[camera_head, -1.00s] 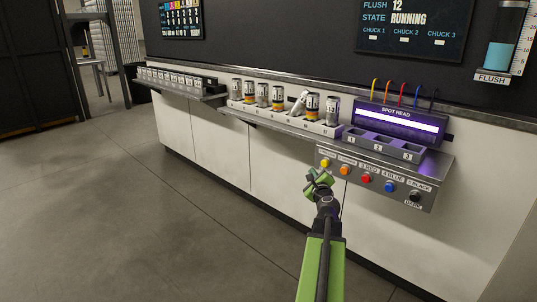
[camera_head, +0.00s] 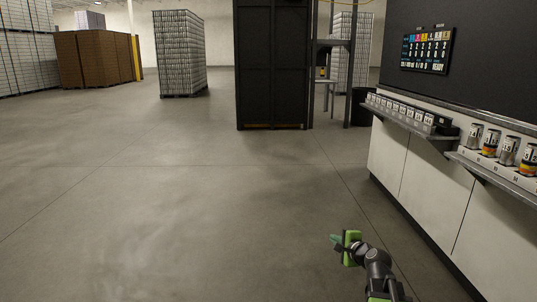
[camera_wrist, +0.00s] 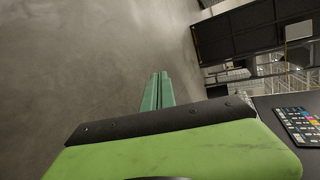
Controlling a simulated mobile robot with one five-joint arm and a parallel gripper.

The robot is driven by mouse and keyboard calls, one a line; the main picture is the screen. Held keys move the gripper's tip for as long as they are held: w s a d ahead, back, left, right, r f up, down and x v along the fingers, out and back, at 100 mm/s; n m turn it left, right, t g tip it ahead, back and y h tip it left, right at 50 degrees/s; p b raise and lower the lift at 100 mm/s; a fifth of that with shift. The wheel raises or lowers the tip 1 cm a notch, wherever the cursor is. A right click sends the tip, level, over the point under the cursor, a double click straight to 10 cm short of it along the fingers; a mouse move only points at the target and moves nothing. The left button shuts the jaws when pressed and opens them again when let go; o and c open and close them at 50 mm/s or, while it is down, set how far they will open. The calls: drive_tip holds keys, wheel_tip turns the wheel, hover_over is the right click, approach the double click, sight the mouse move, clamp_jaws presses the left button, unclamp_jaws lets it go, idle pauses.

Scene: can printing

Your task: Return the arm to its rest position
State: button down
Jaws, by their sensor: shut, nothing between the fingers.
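My green gripper (camera_head: 338,241) is at the bottom right of the head view, in front of open grey floor and left of the counter. In the wrist view its two green fingers (camera_wrist: 157,92) lie side by side and shut, with nothing between them. My arm is partly out of the head view at the bottom.
The white counter (camera_head: 425,185) runs along the right, with shelves holding small boxes (camera_head: 400,108) and several cans (camera_head: 491,142). A dark cabinet (camera_head: 271,65) and a can pallet (camera_head: 180,52) stand farther back. The floor (camera_head: 170,200) at left and centre is clear.

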drive_tip(key=s+a+f+n+g, duration=0.4)
drive_tip(key=s+a+f+n, duration=0.2)
drive_tip(key=a, duration=0.3)
drive_tip(key=s+a+f+n+g, duration=0.4)
drive_tip(key=s+a+f+n, duration=0.15)
drive_tip(key=a, duration=0.25)
drive_tip(key=s+d+f+n+g+h, duration=0.3)
drive_tip(key=s+d+n+g, duration=0.25)
drive_tip(key=s, duration=0.35)
wheel_tip(320, 180, up, 31)
drive_tip(key=s+d+p, duration=0.1)
drive_tip(key=p, duration=3)
drive_tip(key=shift+s, duration=0.2)
drive_tip(key=shift+d+f, duration=0.1)
drive_tip(key=shift+f, duration=0.1)
